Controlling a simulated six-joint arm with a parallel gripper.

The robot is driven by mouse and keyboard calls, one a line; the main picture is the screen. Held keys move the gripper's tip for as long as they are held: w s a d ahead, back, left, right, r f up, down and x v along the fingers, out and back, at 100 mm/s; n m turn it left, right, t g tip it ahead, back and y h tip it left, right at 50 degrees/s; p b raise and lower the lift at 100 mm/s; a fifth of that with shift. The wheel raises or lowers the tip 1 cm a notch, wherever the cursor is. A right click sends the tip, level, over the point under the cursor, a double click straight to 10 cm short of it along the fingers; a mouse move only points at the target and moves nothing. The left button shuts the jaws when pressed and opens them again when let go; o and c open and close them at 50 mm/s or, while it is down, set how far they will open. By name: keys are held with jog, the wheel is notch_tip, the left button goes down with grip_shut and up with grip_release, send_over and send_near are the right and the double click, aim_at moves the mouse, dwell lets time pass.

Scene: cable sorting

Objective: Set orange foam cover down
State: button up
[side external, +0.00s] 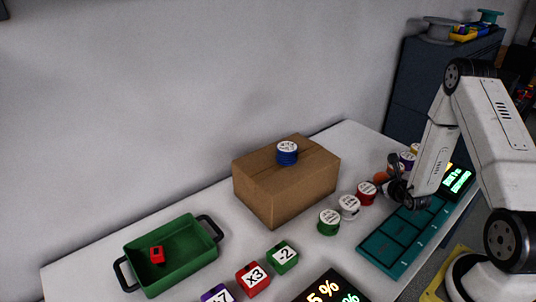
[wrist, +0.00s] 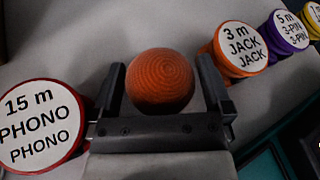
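The orange foam cover is a ribbed orange ball (wrist: 160,81) centred between the fingertips of my gripper (wrist: 162,72) in the wrist view. In the side external view the orange cover (side external: 381,177) shows as a small patch just left of my gripper (side external: 394,180). My gripper is low over the far right part of the table. I cannot tell whether the cover touches the table.
A red "15 m PHONO" spool (wrist: 40,125) is close on the left, and an orange "3 m JACK" spool (wrist: 240,50) on the right. A purple spool (wrist: 289,31) stands beyond. A teal tray (side external: 375,252), a cardboard box (side external: 268,190) and a green bin (side external: 207,262) are nearby.

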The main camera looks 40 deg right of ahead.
jog(key=shift+r, duration=0.2)
jog(key=shift+v, duration=6)
jog(key=shift+a+f, duration=0.1)
jog(key=shift+f, duration=0.05)
